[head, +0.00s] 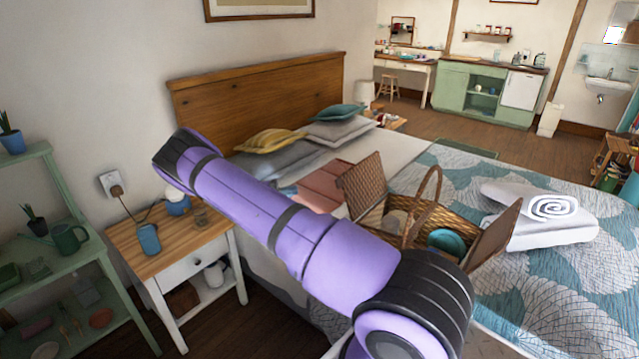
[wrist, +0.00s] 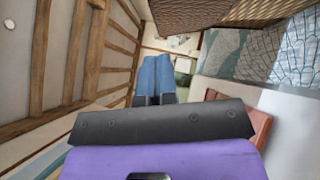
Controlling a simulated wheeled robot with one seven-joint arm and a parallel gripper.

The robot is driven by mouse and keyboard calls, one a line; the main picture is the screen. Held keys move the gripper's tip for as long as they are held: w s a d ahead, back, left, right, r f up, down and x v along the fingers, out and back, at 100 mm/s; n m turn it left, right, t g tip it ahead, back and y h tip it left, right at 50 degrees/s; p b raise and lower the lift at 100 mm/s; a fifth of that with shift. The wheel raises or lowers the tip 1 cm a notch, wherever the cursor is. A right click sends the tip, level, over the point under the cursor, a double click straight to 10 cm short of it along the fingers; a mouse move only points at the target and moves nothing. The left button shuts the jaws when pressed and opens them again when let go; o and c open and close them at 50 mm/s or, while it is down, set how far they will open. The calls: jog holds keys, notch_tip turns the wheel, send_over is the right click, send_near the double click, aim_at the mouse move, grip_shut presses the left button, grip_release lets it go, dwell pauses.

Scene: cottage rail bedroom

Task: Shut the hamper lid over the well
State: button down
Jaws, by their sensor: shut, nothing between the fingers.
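The wicker hamper (head: 465,222) stands on the bed with an arched handle (head: 428,190) over it. Its left lid (head: 364,183) stands steeply open. Its right lid (head: 497,233) also stands open, leaning outward. A teal bowl (head: 447,241) and a beige item (head: 396,222) sit in the well, partly hidden by my arm. In the wrist view, a wicker panel (wrist: 188,22) hangs close at the top; I cannot tell which lid it is. My gripper (wrist: 156,65) has blue fingers that are shut and empty, below that panel with no clear contact. The head view does not show the fingers.
A folded white towel with a rolled one (head: 553,207) lies right of the hamper. Pillows (head: 270,140) and a pink folded cloth (head: 325,185) lie toward the headboard (head: 260,95). A wooden nightstand (head: 165,240) with cups stands at left. The bed's far right is clear.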

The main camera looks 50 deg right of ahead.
aim_at(337, 180)
jog(key=shift+h, duration=0.4)
jog(key=x, duration=0.3)
jog(key=s+x, duration=0.1)
jog(key=x, duration=0.3)
jog(key=a+x, duration=0.1)
jog(key=x, duration=0.3)
jog(key=shift+s+a+r, duration=0.15)
jog(key=shift+r, duration=0.05)
jog(key=shift+s+r, duration=0.15)
jog(key=shift+s, duration=0.45)
